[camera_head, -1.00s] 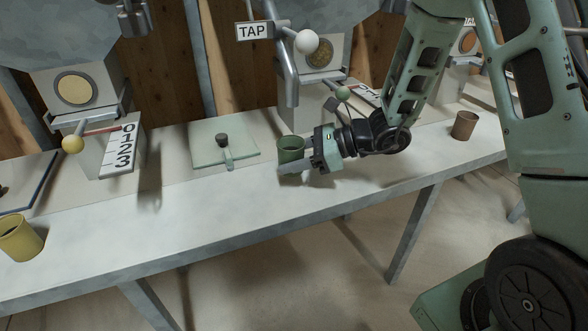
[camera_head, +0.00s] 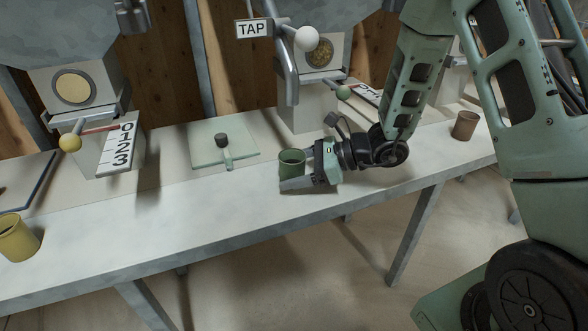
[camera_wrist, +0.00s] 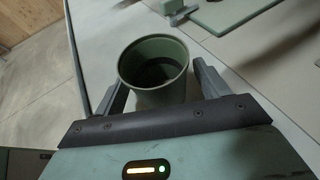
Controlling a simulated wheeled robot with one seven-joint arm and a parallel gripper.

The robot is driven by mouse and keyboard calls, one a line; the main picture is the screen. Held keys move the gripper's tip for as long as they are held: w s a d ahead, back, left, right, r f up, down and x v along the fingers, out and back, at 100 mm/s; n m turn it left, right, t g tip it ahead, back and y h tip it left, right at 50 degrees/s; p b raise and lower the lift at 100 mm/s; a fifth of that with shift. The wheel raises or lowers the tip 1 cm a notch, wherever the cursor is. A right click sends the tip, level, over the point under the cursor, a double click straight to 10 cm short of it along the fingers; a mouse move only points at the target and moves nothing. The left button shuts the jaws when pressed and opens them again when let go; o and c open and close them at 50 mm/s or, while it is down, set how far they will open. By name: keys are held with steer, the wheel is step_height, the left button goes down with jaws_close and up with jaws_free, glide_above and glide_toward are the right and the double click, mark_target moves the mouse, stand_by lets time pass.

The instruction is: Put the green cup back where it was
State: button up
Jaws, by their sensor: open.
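The green cup (camera_head: 291,163) stands upright on the bench in front of the tap. It also shows in the wrist view (camera_wrist: 156,72), between my two fingers, and there is something dark inside it. My gripper (camera_head: 290,174) is low over the bench, coming from the right, with a finger on either side of the cup. In the wrist view the gripper (camera_wrist: 160,90) is open, with a gap showing on the right between cup and finger. The left finger is close to the cup; I cannot tell whether it touches.
The bench (camera_head: 190,225) is clear in front. A green plate with a dark knob (camera_head: 223,146) lies left of the cup. A yellow cup (camera_head: 18,238) stands far left, a brown cup (camera_head: 465,125) at right. The TAP sign (camera_head: 254,28) and a white-ball lever (camera_head: 306,39) hang above.

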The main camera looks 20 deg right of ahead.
steer(key=p+v, duration=0.1)
steer(key=v, duration=1)
steer(key=shift+s+d+r+p, duration=0.2)
steer(key=shift+r+p, duration=0.1)
steer(key=s+a+r+n+g+h, duration=0.2)
steer(key=s+a+n+h, duration=0.3)
steer(key=s+a+n, duration=0.3)
steer(key=s+a+r+n+g+h, duration=0.2)
steer(key=s+a+n+g+h, duration=0.2)
steer(key=s+n, duration=1)
steer(key=a+n+h, duration=0.2)
steer(key=a+n, duration=0.2)
steer(key=n, duration=0.4)
steer(key=shift+r+n+h, duration=0.3)
steer(key=shift+r+n, duration=0.05)
steer(key=shift+n, duration=0.05)
steer(key=shift+a, duration=0.15)
